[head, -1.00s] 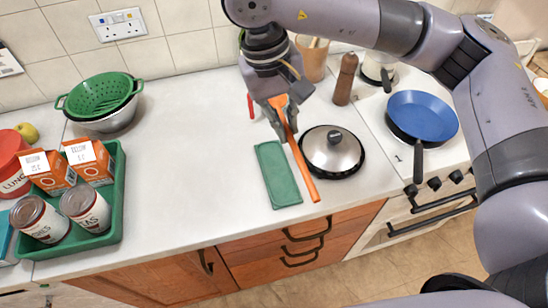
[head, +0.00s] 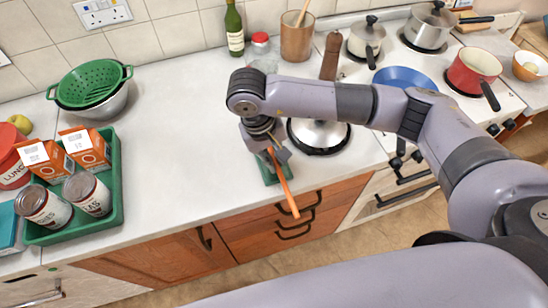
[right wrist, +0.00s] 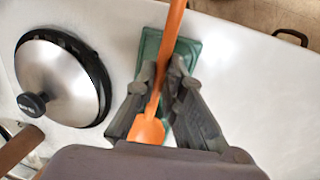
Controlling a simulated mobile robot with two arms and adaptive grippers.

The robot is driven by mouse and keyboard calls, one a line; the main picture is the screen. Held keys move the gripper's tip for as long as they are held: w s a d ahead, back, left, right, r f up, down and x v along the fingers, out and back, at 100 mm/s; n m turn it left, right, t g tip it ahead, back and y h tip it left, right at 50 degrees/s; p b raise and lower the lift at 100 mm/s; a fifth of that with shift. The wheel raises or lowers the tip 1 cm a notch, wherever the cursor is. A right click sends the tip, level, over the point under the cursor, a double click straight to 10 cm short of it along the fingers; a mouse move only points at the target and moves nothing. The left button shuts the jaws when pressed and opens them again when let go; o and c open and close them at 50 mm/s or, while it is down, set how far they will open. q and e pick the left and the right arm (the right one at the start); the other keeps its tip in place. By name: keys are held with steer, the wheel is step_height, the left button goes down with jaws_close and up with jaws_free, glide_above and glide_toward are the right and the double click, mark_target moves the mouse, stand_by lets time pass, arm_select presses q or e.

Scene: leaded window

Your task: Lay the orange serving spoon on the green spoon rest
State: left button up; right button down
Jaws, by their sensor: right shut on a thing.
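The orange serving spoon (head: 284,185) is in my right gripper (head: 268,157), its long end pointing toward the counter's front edge. In the right wrist view my right gripper (right wrist: 166,100) is shut on the spoon (right wrist: 172,57), with the broad orange end (right wrist: 146,130) on the near side of the fingers. The green spoon rest (head: 268,175) lies on the counter below the gripper, mostly hidden by it in the head view. In the right wrist view the rest (right wrist: 186,50) is beneath the spoon; I cannot tell whether they touch. My left gripper is not in view.
A lidded pan (head: 318,134) stands close beside the rest. A green tray (head: 116,200) with cartons and cans is at the left, a green colander (head: 92,82) behind it. The counter between tray and rest is clear. The blue pan (head: 400,76) is on the hob.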

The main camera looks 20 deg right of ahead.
steer(key=shift+x, duration=0.85)
steer(key=shift+a, duration=0.2)
steer(key=shift+f, duration=0.2)
steer(key=c, duration=1.7)
jaws_free()
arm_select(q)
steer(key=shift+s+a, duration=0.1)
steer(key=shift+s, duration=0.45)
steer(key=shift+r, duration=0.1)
arm_select(e)
steer(key=shift+r, duration=0.1)
